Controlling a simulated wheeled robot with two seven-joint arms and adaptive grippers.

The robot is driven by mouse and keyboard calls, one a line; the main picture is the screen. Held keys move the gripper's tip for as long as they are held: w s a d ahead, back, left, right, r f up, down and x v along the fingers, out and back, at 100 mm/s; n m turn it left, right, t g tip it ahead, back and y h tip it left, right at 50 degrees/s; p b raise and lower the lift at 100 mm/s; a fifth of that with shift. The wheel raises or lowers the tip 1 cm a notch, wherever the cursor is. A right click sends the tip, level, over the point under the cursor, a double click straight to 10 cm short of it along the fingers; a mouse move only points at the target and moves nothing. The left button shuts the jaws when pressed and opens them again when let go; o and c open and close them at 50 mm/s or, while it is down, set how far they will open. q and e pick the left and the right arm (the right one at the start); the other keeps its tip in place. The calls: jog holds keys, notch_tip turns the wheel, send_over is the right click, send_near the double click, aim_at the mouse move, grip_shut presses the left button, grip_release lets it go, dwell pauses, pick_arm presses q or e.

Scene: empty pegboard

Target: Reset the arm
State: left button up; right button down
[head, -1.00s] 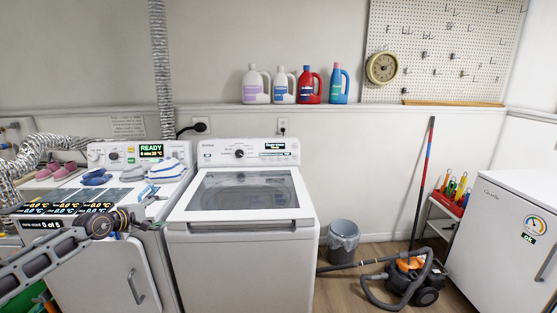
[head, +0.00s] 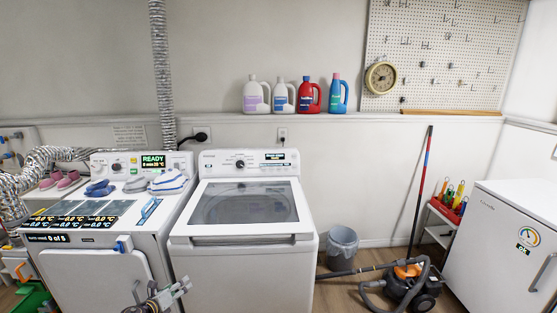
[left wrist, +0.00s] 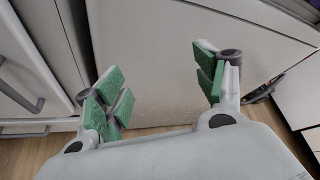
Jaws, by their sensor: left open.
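My left gripper (head: 163,290) is low at the bottom edge of the head view, in front of the gap between the two white machines. In the left wrist view its green-padded fingers (left wrist: 160,88) stand wide apart with nothing between them. White appliance fronts lie beyond the fingers there, with floor below. My right gripper is in neither view.
A grey bin (head: 342,245), a vacuum cleaner (head: 410,283) and a white freezer (head: 500,250) stand to the right. Bottles (head: 310,97) line the ledge.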

pick_arm(q)
jog(key=s+d+f+n+g+y+p, duration=0.25)
jog(key=s+f+n+g+p, duration=0.25)
jog(key=s+f+n, duration=1.65)
jog(key=s+d+f+n+g+p, duration=0.1)
jog(key=s+d+f+n+g, duration=0.1)
jog(key=s, duration=1.2)
jog(key=s+d+f+n+g+p, duration=0.1)
jog(key=s+d+f, duration=0.4)
jog(key=s, duration=0.9)
jog(key=s+d+f+n+g+p, duration=0.1)
jog(key=s+d+f+n+g, duration=0.3)
jog(key=s, duration=1)
notch_tip(320, 180, down, 2)
jog(key=shift+s+f+n, duration=0.1)
jog(key=shift+s+n, duration=0.15)
jog(key=shift+n, duration=0.2)
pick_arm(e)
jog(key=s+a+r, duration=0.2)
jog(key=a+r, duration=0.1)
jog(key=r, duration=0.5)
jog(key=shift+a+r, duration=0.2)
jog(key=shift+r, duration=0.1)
pick_arm(q)
jog(key=shift+y, duration=0.25)
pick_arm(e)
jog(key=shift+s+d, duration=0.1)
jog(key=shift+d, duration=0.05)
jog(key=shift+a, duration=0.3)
